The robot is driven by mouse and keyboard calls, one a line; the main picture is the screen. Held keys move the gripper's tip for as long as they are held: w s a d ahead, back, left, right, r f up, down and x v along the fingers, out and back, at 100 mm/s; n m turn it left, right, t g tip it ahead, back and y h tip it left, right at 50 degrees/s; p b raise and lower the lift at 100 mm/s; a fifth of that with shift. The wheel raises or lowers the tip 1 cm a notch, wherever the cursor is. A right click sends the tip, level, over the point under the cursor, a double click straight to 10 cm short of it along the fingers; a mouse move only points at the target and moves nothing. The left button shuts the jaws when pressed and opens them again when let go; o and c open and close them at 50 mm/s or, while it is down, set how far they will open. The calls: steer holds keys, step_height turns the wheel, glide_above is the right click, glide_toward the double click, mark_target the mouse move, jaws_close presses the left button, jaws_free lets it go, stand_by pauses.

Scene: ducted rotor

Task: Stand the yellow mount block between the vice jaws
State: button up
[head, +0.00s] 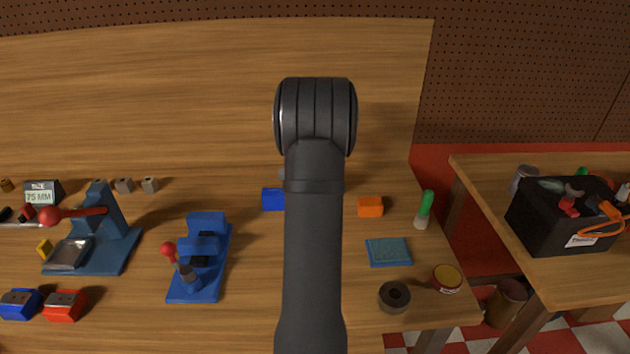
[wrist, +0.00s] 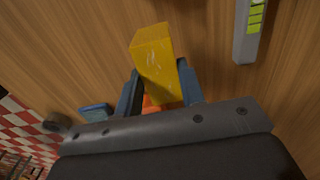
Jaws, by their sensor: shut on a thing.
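The yellow mount block (wrist: 158,55) is in my gripper (wrist: 160,88), with one finger on each side of it in the wrist view. Its far end sticks out past the fingertips, tilted in the picture. In the head view my arm hides the gripper and the block. The blue vice (head: 208,282) stands on the bench left of my arm, with dark jaw pads (head: 200,262) and a red ball handle (head: 168,249). No block shows between its jaws. The vice does not clearly show in the wrist view.
A blue press (head: 115,240) stands left of the vice, with blue (head: 20,304) and red (head: 64,305) blocks in front. Right of my arm are an orange block (head: 370,207), a teal pad (head: 388,252), a dark ring (head: 394,297) and a green-topped bottle (head: 424,208).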

steer(key=s+d+r, duration=0.6)
steer(key=d, duration=0.2)
steer(key=s+a+r, duration=0.1)
steer(key=s+a, duration=0.1)
steer(key=a, duration=0.6)
steer(key=s+a+r, duration=0.2)
steer(key=a, duration=0.6)
glide_toward(199, 221)
step_height(199, 221, down, 3)
steer(key=s+d, duration=0.1)
steer(key=s, duration=0.2)
steer(key=shift+w+d+f, duration=0.1)
steer(key=shift+f, duration=1.6)
steer(key=shift+f, duration=0.3)
steer(key=o, duration=1)
steer(key=shift+o, duration=0.6)
step_height(199, 221, up, 13)
steer(key=shift+f, duration=0.2)
steer(key=shift+f, duration=0.15)
